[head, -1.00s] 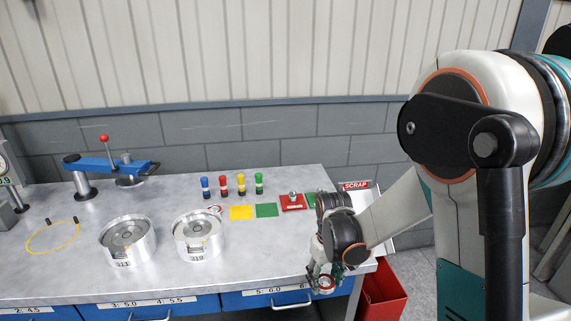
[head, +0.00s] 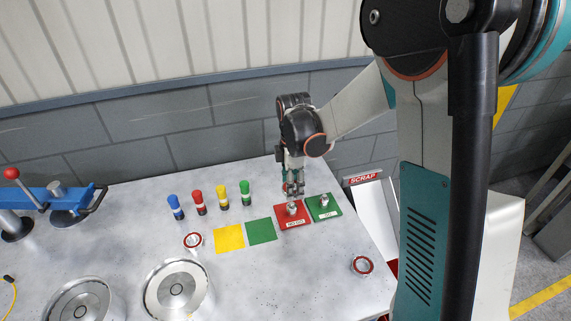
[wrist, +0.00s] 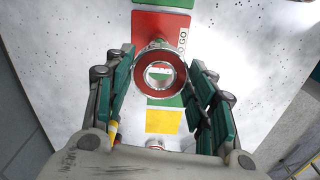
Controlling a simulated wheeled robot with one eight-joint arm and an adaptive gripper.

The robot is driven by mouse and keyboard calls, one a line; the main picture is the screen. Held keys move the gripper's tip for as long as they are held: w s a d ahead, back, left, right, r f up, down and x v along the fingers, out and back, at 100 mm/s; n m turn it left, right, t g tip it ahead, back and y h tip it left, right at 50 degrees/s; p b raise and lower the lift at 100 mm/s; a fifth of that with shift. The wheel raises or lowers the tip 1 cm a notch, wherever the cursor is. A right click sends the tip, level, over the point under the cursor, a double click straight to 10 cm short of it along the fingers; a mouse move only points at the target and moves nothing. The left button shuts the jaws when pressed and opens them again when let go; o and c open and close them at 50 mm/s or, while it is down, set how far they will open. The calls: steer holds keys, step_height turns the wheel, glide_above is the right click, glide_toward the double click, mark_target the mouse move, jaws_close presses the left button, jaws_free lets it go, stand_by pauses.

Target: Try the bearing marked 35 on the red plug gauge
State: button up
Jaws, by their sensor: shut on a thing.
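My gripper (head: 292,190) hangs over the red plug gauge and is shut on a bearing with a red face. In the wrist view the bearing (wrist: 174,91) lies between my fingers (wrist: 160,75), and its bore is open to view. The red plug gauge (head: 292,221) has a red base with a silver plug. Its red base, marked NO GO, also shows in the wrist view (wrist: 150,26). The bearing appears above the plug, not around it; the exact gap is hard to tell. I cannot read a number on the bearing.
A green plug gauge (head: 324,208) stands right beside the red one. A yellow square (head: 229,239) and green square (head: 262,231) lie to the left, with several coloured markers (head: 222,197) behind. Other bearings lie at left (head: 193,241) and front right (head: 362,266). The scrap chute (head: 371,205) is at right.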

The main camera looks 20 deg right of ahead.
mark_target(292, 203)
steer(key=shift+w, duration=0.2)
steer(key=shift+s+f+b, duration=0.1)
steer(key=shift+f+b, duration=1.8)
steer(key=shift+f, duration=0.85)
steer(key=shift+f+b, duration=0.4)
steer(key=shift+b, duration=0.2)
steer(key=o, duration=1.9)
steer(key=shift+c, duration=0.2)
steer(key=shift+r, duration=0.1)
step_height(292, 203, up, 9)
steer(key=p, duration=0.5)
steer(key=shift+p, duration=0.3)
